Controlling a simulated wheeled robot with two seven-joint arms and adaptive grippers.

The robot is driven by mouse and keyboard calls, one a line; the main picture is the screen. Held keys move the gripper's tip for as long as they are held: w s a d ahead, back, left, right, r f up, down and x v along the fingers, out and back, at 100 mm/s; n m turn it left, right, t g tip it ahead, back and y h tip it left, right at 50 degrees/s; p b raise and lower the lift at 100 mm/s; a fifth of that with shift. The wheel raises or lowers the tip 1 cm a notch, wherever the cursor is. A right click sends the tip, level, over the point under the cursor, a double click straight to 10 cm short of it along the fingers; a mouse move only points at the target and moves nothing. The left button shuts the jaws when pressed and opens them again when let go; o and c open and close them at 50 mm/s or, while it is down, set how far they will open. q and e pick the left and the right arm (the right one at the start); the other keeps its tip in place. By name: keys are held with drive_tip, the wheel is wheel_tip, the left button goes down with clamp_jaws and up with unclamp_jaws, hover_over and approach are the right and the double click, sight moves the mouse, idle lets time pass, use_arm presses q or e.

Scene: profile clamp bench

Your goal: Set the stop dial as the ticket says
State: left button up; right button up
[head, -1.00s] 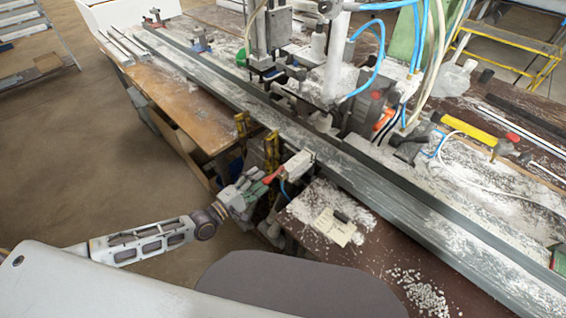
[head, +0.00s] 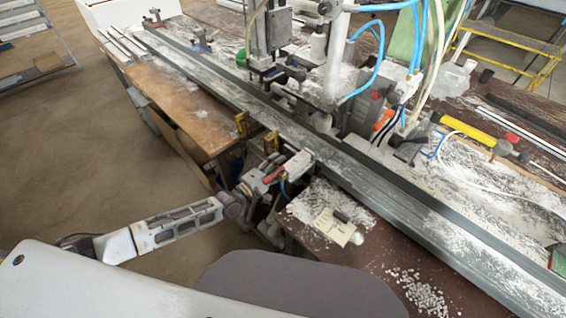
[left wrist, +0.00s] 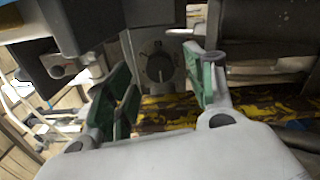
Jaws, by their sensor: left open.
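The stop dial (left wrist: 158,66) is a dark round knob on a grey plate with marks around it, in the left wrist view. A light line on the knob points roughly upward; I cannot read the marks. My left gripper (left wrist: 158,84) is open, its green-padded fingers standing on either side of the dial in the picture, with no clear contact. In the head view my left gripper (head: 268,178) is at the front of the bench by a red handle, and the dial is hidden. The ticket (head: 333,226) is a pale paper on the brown bench top; its writing is too small to read.
A long grey profile rail (head: 390,196) crosses the bench diagonally. Yellow-and-black worn parts (left wrist: 165,110) lie below the dial in the left wrist view. White chips (head: 418,290) are scattered on the bench. A grey seat (head: 295,285) stands in front.

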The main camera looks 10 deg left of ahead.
use_arm(q)
drive_tip(key=shift+x, duration=1.3)
drive_tip(key=shift+c, duration=0.7)
drive_tip(key=c, duration=0.9)
